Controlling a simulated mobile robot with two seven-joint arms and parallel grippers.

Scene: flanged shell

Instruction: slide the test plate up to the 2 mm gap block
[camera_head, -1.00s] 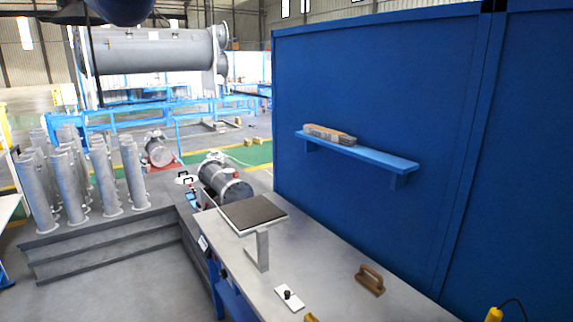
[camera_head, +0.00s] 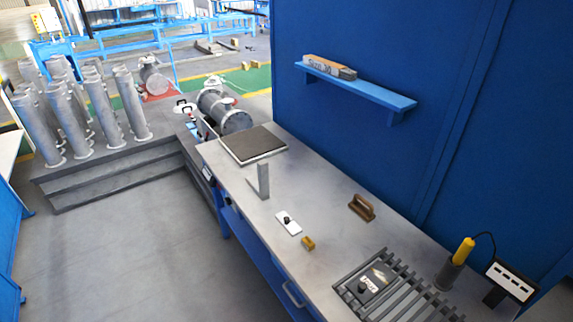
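Neither of my grippers is in view. A small white plate with a black knob (camera_head: 288,222) lies flat on the grey workbench (camera_head: 325,217). A small yellow-brown block (camera_head: 308,243) lies just to its right, with a narrow strip of bench between them. A dark plate with a black knob and a white label (camera_head: 372,283) rests on a slatted metal grate (camera_head: 408,296) at the front right of the bench. The label is too small to read, and I cannot tell which plate is the test plate or whether the yellow-brown block is the 2 mm gap block.
A metal square (camera_head: 263,181) stands upright on the bench, with a dark flat pad (camera_head: 253,144) behind it. A brown handled block (camera_head: 362,207), a yellow-handled tool (camera_head: 463,250) and a display box (camera_head: 510,280) are to the right. A blue wall with a shelf (camera_head: 360,87) bounds the back.

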